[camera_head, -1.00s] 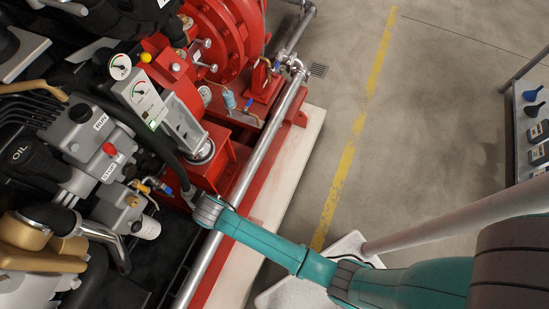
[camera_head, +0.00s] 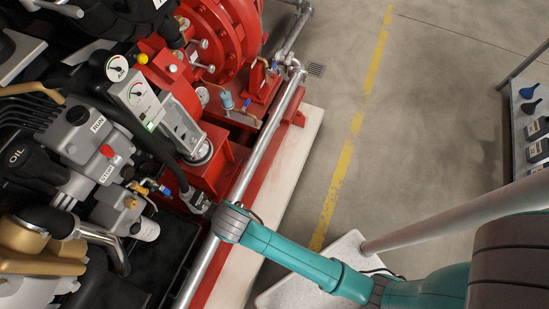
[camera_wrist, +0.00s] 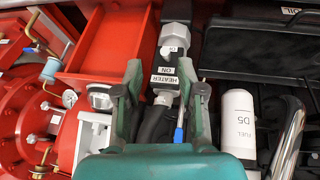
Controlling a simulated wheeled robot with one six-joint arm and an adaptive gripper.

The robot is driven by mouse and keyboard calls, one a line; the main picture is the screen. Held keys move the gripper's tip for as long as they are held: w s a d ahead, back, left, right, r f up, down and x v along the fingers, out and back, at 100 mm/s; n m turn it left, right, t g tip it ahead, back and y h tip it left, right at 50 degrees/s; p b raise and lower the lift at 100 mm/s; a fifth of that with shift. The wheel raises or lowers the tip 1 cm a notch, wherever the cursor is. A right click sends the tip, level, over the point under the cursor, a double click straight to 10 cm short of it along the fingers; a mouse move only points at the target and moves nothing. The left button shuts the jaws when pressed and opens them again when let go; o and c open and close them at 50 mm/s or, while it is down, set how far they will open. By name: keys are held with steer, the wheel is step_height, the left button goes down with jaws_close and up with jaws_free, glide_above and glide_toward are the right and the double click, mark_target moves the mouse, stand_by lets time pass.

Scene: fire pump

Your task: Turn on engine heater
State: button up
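The heater part is a grey metal fitting (camera_wrist: 176,40) on a dark hose, with a white label (camera_wrist: 165,75) reading "HEATER" and "ON" in the wrist view. A blue lever (camera_wrist: 180,127) lies below the label, partly hidden by my gripper. A blue handle (camera_head: 165,191) also shows beside the engine in the head view. My gripper (camera_wrist: 160,76) is open, its two green-grey fingers on either side of the labelled part. I cannot tell whether either finger touches it. In the head view my gripper (camera_head: 197,202) is small beside the engine, at the red frame.
A white fuel filter (camera_wrist: 238,118) and a curved metal pipe (camera_wrist: 288,145) stand to the right in the wrist view. A long metal pipe (camera_head: 268,130) runs along the pump base.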

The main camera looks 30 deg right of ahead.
steer(key=s+d+r+m+t+y, duration=0.1)
steer(key=s+d+r+m+t, duration=0.2)
steer(key=s+d, duration=1.1)
steer(key=shift+s+d+r+t, duration=0.4)
steer(key=shift+s+r+t, duration=0.8)
steer(key=shift+r, duration=0.6)
steer(key=s+d+r+m+t+h, duration=0.1)
steer(key=s+d+r+t, duration=0.1)
steer(key=s+r, duration=0.3)
steer(key=s+d+r+m+t, duration=0.1)
steer(key=s+r, duration=0.4)
steer(key=r, duration=0.5)
steer(key=shift+d+r+m+t+h, duration=0.2)
steer(key=shift+d+m+t+h, duration=0.2)
steer(key=shift+d+m, duration=0.25)
